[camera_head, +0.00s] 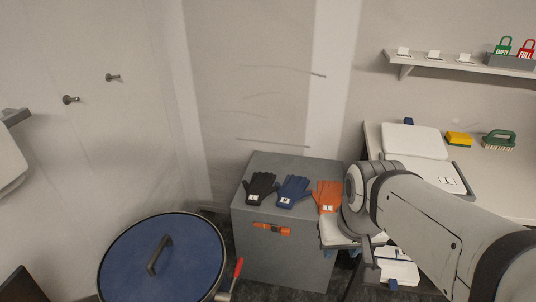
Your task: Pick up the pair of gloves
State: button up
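Three gloves lie flat in a row on top of a grey cabinet: a black glove (260,187), a blue glove (293,191) and an orange glove (327,195). Each has a small white label near its cuff. I cannot tell whether each is a single glove or a stacked pair. My arm reaches in from the lower right, and its wrist is just right of the orange glove, close to the cabinet's right edge. My gripper (347,246) is mostly hidden by the wrist, and its fingers cannot be made out clearly.
The grey cabinet (270,262) has an orange handle on its front. A drum with a blue lid (190,255) stands at the lower left. At right, a bench holds a white case (414,140), a yellow sponge (458,139) and a green brush (498,138), below a wall shelf (450,65).

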aim_at(293, 190)
jog(key=u, duration=0.1)
jog(key=i, duration=1)
jog(key=u, duration=0.05)
